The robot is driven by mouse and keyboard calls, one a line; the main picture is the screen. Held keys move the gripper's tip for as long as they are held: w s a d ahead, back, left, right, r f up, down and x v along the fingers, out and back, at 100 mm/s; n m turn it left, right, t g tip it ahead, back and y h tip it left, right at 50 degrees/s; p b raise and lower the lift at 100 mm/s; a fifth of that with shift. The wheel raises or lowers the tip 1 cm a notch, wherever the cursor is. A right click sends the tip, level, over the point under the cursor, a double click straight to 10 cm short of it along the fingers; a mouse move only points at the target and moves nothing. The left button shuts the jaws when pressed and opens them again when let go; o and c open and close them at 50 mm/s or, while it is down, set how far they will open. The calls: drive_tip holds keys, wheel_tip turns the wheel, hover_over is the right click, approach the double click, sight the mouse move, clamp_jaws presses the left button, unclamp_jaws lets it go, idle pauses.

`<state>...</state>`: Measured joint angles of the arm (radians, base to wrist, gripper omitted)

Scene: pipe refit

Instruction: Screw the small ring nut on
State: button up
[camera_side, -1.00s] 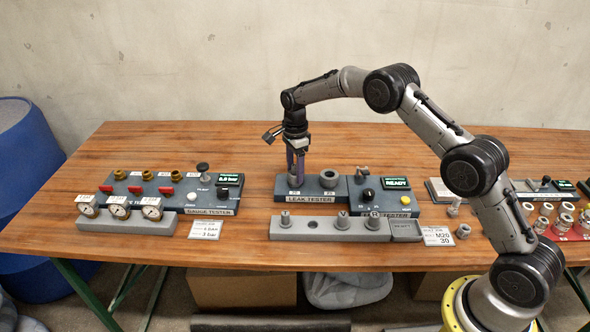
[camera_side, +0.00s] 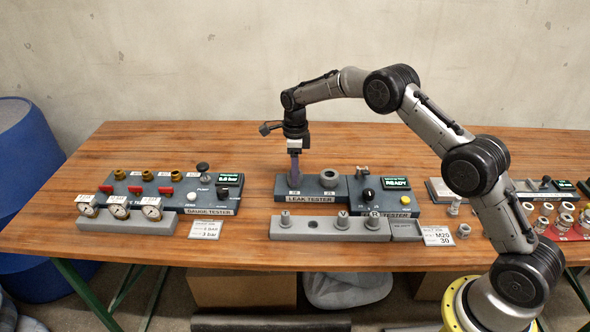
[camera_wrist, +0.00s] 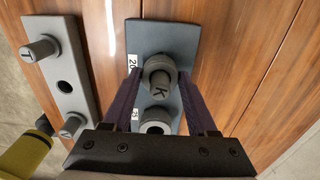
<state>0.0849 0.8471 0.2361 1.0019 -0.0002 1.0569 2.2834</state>
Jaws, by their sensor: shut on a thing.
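My gripper (camera_side: 294,180) points straight down at the left, "20" socket of the leak tester (camera_side: 310,196). In the wrist view my gripper (camera_wrist: 158,77) has its purple fingers on both sides of a grey ring nut (camera_wrist: 157,63), shut on it. A plug marked K (camera_wrist: 160,91) stands up through the middle of the ring. The nut sits at the socket on the tester block (camera_wrist: 179,33). Its thread and seat are hidden beneath it. In the side view the fingers hide most of it.
The second socket (camera_side: 328,179) stands close to the right, with a ring on it. A grey rack (camera_side: 264,229) in front holds several lettered plugs and one empty hole (camera_side: 313,224). A display (camera_side: 396,183) reads READY. The gauge tester (camera_side: 209,211) is to the left.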

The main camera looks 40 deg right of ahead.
drive_tip(key=m, duration=0.5)
drive_tip(key=shift+m, duration=0.4)
drive_tip(key=o, duration=1.2)
drive_tip(key=n, duration=0.4)
drive_tip(key=shift+n, duration=1)
drive_tip(key=n, duration=0.3)
drive_tip(key=shift+n, duration=1.5)
